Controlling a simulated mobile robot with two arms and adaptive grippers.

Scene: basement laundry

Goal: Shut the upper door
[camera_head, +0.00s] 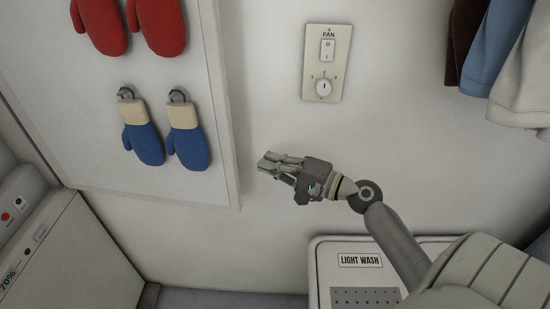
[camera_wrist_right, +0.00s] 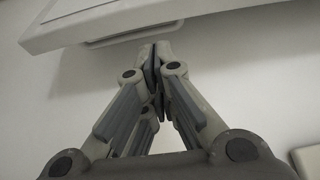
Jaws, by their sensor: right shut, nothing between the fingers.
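A white panel (camera_head: 75,140) with a free right edge stands at the left in the head view, with mittens hanging on it. It may be the upper door, but I cannot tell for sure, and its hinge is out of view. The right wrist view shows a white panel edge (camera_wrist_right: 190,18) across the top, with a thin ledge or handle-like part under it. My right gripper (camera_head: 269,162) is shut and empty, just right of the panel's edge, its fingers pointing left. Its closed fingertips (camera_wrist_right: 157,52) show below the panel edge. My left gripper is out of view.
Red mittens (camera_head: 162,25) and blue mittens (camera_head: 145,145) hang on the panel. A fan switch plate (camera_head: 326,62) is on the wall. Clothes (camera_head: 495,50) hang upper right. A "LIGHT WASH" bin (camera_head: 325,265) stands below my right arm. A white appliance (camera_head: 75,260) stands lower left.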

